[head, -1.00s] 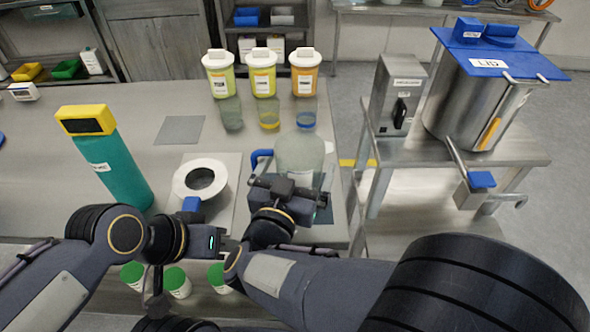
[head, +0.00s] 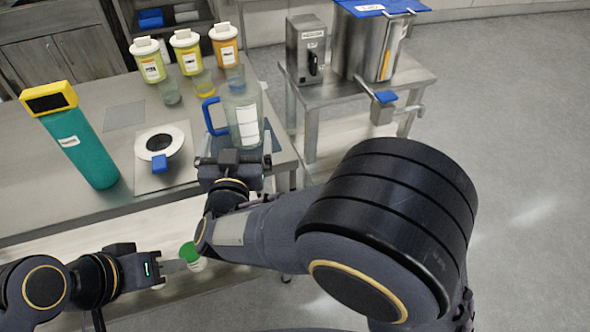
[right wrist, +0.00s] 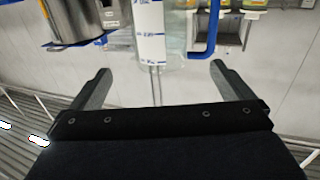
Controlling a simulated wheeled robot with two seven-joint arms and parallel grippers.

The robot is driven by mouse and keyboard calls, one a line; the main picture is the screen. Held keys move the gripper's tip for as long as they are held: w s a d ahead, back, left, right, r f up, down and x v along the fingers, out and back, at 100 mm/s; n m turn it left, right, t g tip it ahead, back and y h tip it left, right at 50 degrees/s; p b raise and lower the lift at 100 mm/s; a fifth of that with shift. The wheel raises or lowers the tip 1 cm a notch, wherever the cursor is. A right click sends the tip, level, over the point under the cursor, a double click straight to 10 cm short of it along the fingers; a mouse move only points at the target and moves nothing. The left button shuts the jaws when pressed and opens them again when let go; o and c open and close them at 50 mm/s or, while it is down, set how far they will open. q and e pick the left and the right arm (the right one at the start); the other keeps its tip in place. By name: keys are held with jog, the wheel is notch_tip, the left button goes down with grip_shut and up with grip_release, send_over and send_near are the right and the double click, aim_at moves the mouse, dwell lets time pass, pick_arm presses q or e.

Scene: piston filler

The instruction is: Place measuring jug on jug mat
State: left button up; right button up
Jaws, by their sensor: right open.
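The measuring jug (head: 243,112) is clear, with a blue handle (head: 212,116) on its left and a white label. It stands upright near the table's right end. The dark jug mat (head: 268,148) shows at its base on the right; the gripper hides part of the base, so its exact seating is unclear. My right gripper (head: 234,150) is open on the near side of the jug. In the right wrist view, the jug (right wrist: 160,35) is beyond the spread fingertips (right wrist: 160,70), apart from them. My left gripper (head: 172,267) is low in front of the table; its jaw gap is unclear.
A teal bottle with a yellow top (head: 80,145) and a white ring-shaped part (head: 160,143) stand left of the jug. Several lidded tubs (head: 186,50) and small cups are behind. A side table (head: 345,90) holds a steel pot (head: 370,48). A green-capped vial (head: 190,253) is near my left gripper.

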jog(key=d+r+m+g+y, duration=0.15)
jog(key=d+g+y, duration=0.5)
jog(key=d, duration=0.85)
jog(key=s+d+f+g+h, duration=0.1)
jog(key=s+d+f+g, duration=0.2)
jog(key=s+d, duration=0.4)
jog(key=s+d+f+g+h, duration=0.1)
jog(key=s+d+f+g, duration=0.2)
jog(key=s+d, duration=0.5)
jog(key=s+f, duration=0.1)
jog(key=s, duration=0.7)
jog(key=shift+s+r, duration=0.1)
jog(key=shift+r, duration=0.05)
